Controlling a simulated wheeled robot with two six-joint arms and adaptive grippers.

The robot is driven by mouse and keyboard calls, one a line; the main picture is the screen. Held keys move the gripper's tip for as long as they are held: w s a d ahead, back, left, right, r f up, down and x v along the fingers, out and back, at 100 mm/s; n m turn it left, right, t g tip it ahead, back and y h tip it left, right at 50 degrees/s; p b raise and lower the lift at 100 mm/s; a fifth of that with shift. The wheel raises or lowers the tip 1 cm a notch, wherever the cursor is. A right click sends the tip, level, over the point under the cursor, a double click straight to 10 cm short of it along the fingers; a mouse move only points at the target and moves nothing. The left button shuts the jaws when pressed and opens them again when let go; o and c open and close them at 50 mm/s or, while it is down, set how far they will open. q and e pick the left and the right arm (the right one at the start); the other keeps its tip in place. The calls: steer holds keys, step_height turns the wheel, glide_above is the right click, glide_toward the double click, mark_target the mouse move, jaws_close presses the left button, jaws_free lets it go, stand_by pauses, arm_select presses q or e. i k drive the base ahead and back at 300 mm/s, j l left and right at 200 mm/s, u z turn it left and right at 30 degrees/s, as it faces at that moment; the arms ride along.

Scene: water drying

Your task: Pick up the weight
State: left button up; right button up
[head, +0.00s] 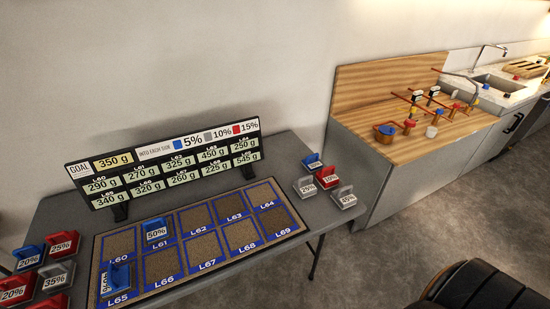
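Several labelled weights with handles sit on a grey folding table. A blue weight marked 50% (155,231) stands on the mat's L61 square, and another blue weight (118,279) stands on L65. At the left are a blue weight (28,257), a red 25% weight (62,245), a red 20% weight (17,290) and a grey 35% weight (57,277). At the right end are a blue weight (313,162), a red weight (328,174) and two grey weights (305,187) (344,197). Neither gripper is in view.
The blue-edged mat (292,232) has numbered squares, most of them bare. A black board (163,163) with a 350 g goal and several gram values stands behind it.

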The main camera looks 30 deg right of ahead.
mark_target(312, 163)
steer(key=l+u, duration=0.2)
steer(key=l, duration=0.4)
steer(key=l+u, duration=0.25)
steer(key=l, duration=0.35)
steer(key=l+u, duration=0.2)
steer(key=l, duration=0.45)
steer(key=l+u, duration=0.2)
steer(key=l, duration=0.35)
steer(key=k+l+u, duration=0.25)
steer(key=l, duration=0.35)
steer(key=i, duration=0.05)
